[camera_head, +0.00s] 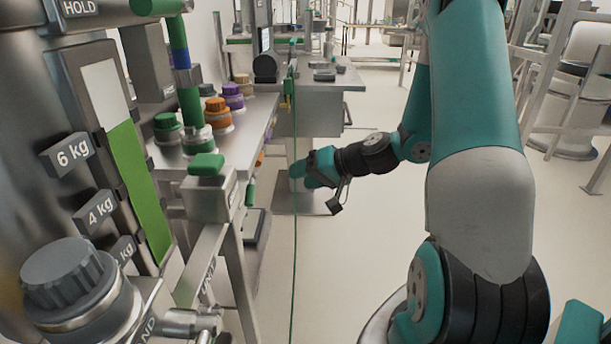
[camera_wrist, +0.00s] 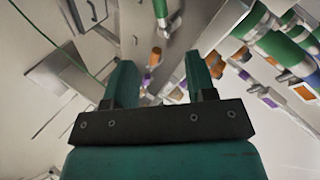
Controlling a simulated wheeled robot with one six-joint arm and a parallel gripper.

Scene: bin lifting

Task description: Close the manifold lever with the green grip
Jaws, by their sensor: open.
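Several green-gripped parts are on the left in the head view, and I cannot tell for sure which is the manifold lever. A green block grip (camera_head: 206,164) tops a grey box, and a slim green grip (camera_head: 250,195) hangs beside that box. In the wrist view a green grip on a metal stem (camera_wrist: 160,9) shows at the top, beyond my fingertips and apart from them. My gripper (camera_head: 303,172) is out to the right of the bench, pointing left. In the wrist view its two teal fingers (camera_wrist: 161,72) are spread with nothing held between them.
A steel bench (camera_head: 262,104) carries green, orange and purple capped fittings. Weight-marked blocks and a large grey knob (camera_head: 70,275) stand at the near left. The pale floor (camera_head: 375,270) below my arm is clear.

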